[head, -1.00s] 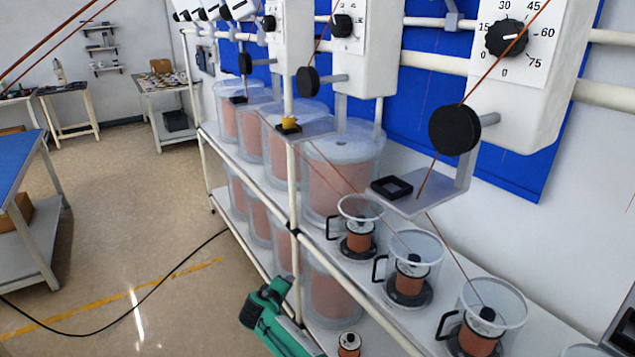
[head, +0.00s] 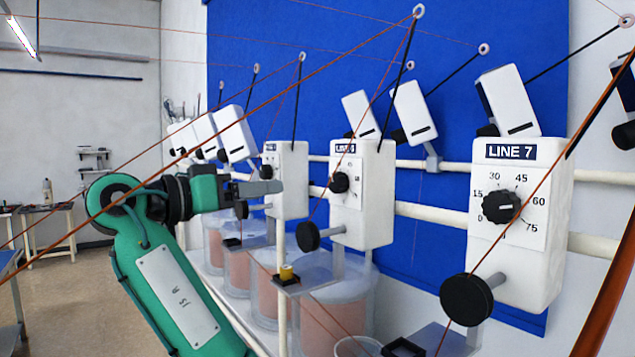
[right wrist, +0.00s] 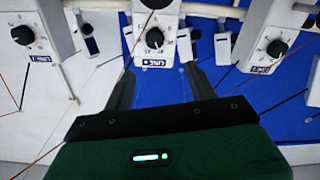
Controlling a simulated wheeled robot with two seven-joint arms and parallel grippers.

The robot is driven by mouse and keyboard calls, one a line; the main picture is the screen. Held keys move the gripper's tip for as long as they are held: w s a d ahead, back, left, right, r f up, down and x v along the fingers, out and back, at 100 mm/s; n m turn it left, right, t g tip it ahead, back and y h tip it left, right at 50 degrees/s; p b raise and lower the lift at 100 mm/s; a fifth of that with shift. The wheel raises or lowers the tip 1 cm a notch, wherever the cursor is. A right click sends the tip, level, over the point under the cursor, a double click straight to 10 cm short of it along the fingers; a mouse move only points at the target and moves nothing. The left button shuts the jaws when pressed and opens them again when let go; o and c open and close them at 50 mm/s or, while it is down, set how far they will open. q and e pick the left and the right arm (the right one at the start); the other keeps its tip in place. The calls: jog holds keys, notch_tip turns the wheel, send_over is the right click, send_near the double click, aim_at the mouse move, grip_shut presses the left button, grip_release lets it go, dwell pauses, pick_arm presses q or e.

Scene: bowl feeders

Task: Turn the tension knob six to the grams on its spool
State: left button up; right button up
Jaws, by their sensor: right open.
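The box left of LINE 7 (head: 362,215) carries a black tension knob (head: 339,182) with a dial; its label is partly crossed by a thread, so I cannot read its number surely. By order it is line six. My right gripper (head: 268,187) is left of this knob, pointing right towards it, apart from it. In the right wrist view, my open, empty fingers (right wrist: 160,88) straddle the line to a central box with a black knob (right wrist: 154,38), beyond the fingertips. The knob's exact setting is too small to read. My left gripper is not in view.
The LINE 7 box (head: 522,240) has its own knob (head: 501,206) at the right. Another dial box (head: 288,200) stands behind my gripper. Copper threads cross the view. Black discs (head: 307,236) and small trays jut out below the boxes.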

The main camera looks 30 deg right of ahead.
jog(key=p, duration=0.5)
send_near(333, 182)
jog(key=d, duration=0.7)
jog(key=shift+w+d+r, duration=0.2)
jog(key=shift+w+r, duration=0.05)
jog(key=shift+w, duration=0.05)
jog(key=shift+d+f, duration=0.1)
jog(key=shift+d, duration=0.5)
jog(key=c, duration=1)
